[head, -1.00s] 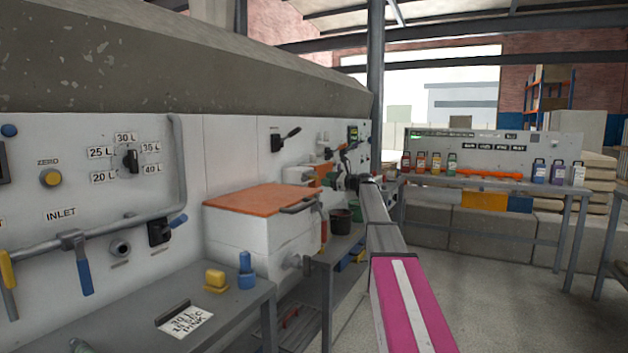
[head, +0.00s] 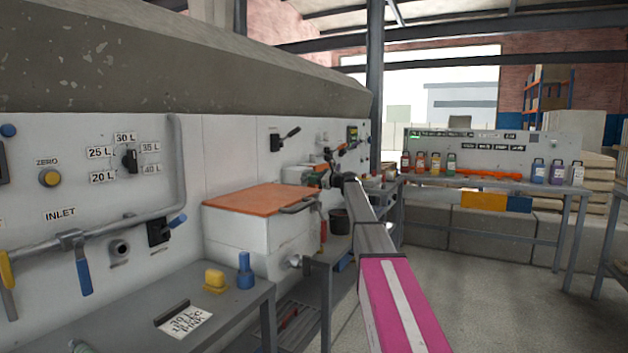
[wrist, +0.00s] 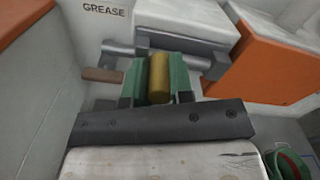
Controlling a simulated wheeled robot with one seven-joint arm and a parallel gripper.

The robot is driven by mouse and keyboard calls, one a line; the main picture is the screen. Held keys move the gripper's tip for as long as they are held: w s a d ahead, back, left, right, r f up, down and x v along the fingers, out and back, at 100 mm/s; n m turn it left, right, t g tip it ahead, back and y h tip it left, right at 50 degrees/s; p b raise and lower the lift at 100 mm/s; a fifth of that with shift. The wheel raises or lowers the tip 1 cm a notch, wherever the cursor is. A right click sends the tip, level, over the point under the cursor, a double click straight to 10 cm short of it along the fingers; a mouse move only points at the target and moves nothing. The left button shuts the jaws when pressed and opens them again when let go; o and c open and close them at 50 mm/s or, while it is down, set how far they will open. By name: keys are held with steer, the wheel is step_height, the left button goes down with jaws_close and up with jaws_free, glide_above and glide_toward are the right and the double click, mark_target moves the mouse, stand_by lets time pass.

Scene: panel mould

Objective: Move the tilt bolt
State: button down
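In the wrist view a brass-yellow cylinder (wrist: 158,78), which looks like the handle of the tilt bolt, stands between the two green pads of my gripper (wrist: 157,72). The pads lie close against it on both sides, so my gripper looks shut on it. A grey rod (wrist: 119,49) runs sideways just behind the pads, beside a pale block (wrist: 185,20). Whether this rod joins the cylinder is hidden. In the head view my arm reaches to the far machine panel; the gripper is small there and the bolt cannot be made out.
A brown peg (wrist: 102,75) sticks out left of the pads, below the GREASE label (wrist: 104,9). An orange-sided block (wrist: 275,60) is at right. In the head view a white box with an orange lid (head: 262,199) stands left of my arm. Open floor (head: 470,300) lies at right.

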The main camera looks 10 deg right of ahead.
steer(key=shift+w+d, duration=0.8)
steer(key=shift+w, duration=0.3)
steer(key=shift+w+d, duration=0.8)
steer(key=shift+w, duration=0.3)
steer(key=c, duration=1)
jaws_free()
steer(key=shift+d, duration=0.1)
steer(key=shift+s, duration=0.1)
steer(key=v, duration=1)
steer(key=shift+d, duration=0.3)
steer(key=shift+s, duration=0.1)
